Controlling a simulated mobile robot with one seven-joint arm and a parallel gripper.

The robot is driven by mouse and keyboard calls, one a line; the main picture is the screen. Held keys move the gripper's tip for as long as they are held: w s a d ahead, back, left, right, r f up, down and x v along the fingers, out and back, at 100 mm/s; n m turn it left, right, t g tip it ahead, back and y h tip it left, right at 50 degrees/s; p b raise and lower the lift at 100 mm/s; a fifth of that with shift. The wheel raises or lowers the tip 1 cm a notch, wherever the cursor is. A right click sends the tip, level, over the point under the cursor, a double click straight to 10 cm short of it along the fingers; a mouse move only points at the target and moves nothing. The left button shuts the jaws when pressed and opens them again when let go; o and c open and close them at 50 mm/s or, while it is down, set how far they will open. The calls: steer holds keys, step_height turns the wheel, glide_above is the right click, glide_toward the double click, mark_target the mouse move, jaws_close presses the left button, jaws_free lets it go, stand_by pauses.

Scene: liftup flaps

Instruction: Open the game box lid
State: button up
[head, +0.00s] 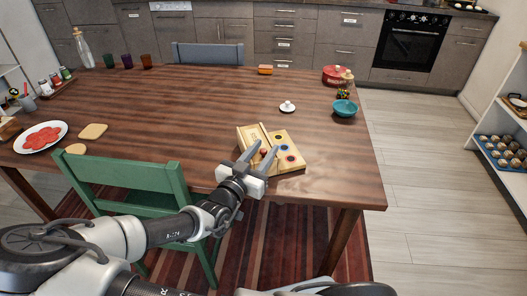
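The game box (291,158) is a light wooden box on the dark wooden table (200,115), near its front right part. Its right part shows several coloured round spots. A lighter wooden panel on its left, which looks like the lid (248,137), has a raised strip, but I cannot tell how far it is open. My gripper (262,157) is over the front left of the box with its two fingers spread apart and nothing visible between them except a small reddish round spot behind. Whether the fingers touch the box is unclear. The gripper hides the box's front left corner.
A green chair (130,178) stands at the table's front edge, left of my arm. A small white lidded dish (287,107), a teal bowl (344,108) and a red round tin (336,75) sit behind the box. A plate with red slices (41,137) is far left. The table's middle is clear.

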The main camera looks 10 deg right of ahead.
steer(key=shift+c, duration=0.2)
jaws_close()
steer(key=shift+w, duration=0.1)
steer(key=w, duration=0.4)
steer(key=shift+w+a+b, duration=0.15)
steer(key=shift+w+b, duration=0.2)
steer(key=shift+o, duration=0.2)
jaws_free()
steer(key=p+v, duration=0.2)
steer(key=v, duration=1.5)
steer(key=shift+s+p, duration=0.25)
steer(key=shift+p, duration=0.15)
